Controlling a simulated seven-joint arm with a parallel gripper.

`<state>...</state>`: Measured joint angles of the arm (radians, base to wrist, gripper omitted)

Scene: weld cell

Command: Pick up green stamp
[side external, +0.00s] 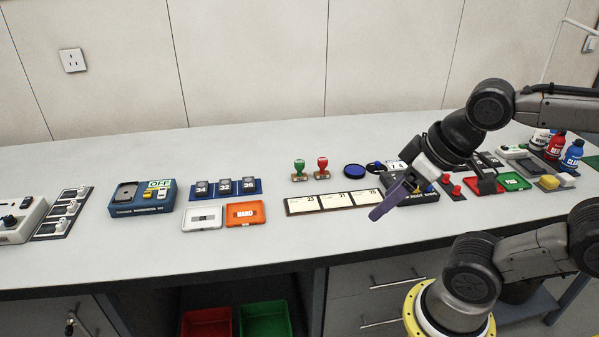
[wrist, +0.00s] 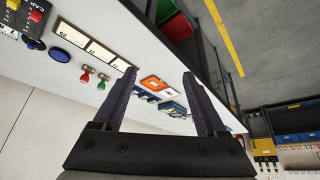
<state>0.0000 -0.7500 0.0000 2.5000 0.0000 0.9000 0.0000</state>
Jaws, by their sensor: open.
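The green stamp (side external: 299,168) has a green knob handle on a wooden base and stands upright at the back of the bench, left of a red stamp (side external: 322,166). In the wrist view the green stamp (wrist: 102,84) shows close to the left finger, with the red stamp (wrist: 86,74) beside it. My gripper (side external: 390,205) is in the air above the front of the bench, to the right of the stamps and apart from them. In the wrist view its fingers (wrist: 160,82) are spread wide with nothing held between them.
A strip of white cards (side external: 333,201) lies in front of the stamps. A blue round pad (side external: 354,171) is right of them. An orange tray (side external: 246,214) and a blue block rack (side external: 222,189) are to the left. The bench behind the stamps is clear.

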